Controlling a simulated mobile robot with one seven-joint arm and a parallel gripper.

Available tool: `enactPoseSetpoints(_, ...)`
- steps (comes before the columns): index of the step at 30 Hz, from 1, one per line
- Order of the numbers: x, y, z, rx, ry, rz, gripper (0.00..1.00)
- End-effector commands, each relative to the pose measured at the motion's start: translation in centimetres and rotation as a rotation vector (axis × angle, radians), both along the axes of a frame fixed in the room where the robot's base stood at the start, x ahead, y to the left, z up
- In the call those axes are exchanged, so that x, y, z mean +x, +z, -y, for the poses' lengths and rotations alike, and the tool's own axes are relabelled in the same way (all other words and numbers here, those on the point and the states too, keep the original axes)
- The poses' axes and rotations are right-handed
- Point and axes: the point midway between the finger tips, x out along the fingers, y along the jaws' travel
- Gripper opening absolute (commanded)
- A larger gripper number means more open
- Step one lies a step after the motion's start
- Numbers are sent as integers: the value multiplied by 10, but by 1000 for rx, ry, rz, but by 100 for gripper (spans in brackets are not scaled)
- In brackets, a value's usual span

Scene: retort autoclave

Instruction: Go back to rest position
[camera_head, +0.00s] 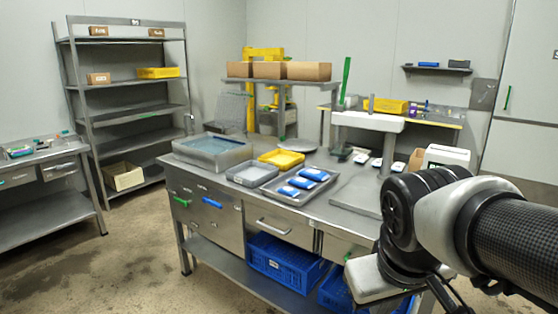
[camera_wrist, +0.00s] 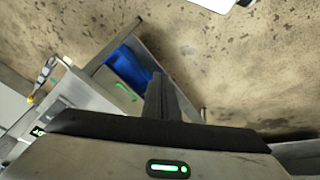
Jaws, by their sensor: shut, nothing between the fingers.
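My gripper (camera_wrist: 160,85) shows in the wrist view as a dark pair of fingers pressed together, with nothing between them. It points over bare floor, beside the end of a steel bench with a blue crate (camera_wrist: 128,66) under it. In the head view my arm is bent at the right, in front of the bench (camera_head: 270,211). The fingertips cannot be made out there.
The bench carries a large grey tub (camera_head: 212,152), a yellow tray (camera_head: 281,158) and a metal tray (camera_head: 298,204) with blue packs. Blue crates (camera_head: 281,264) stand on its lower shelf. A shelving rack (camera_head: 128,117) stands back left. The floor at front left is clear.

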Motion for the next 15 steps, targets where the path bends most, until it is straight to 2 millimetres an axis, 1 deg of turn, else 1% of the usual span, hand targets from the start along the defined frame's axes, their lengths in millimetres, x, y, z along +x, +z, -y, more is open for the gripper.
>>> enactPoseSetpoints(1, -8, 5, -3, 32, -30, 33, 0)
enactPoseSetpoints(3, -17, 9, -8, 75, -66, 67, 0)
enactPoseSetpoints(8, -35, 16, -19, 164, -137, 143, 0)
enactPoseSetpoints(9, -34, 36, -20, 165, -136, 137, 0)
enactPoseSetpoints(15, -33, 79, -20, 161, -132, 132, 0)
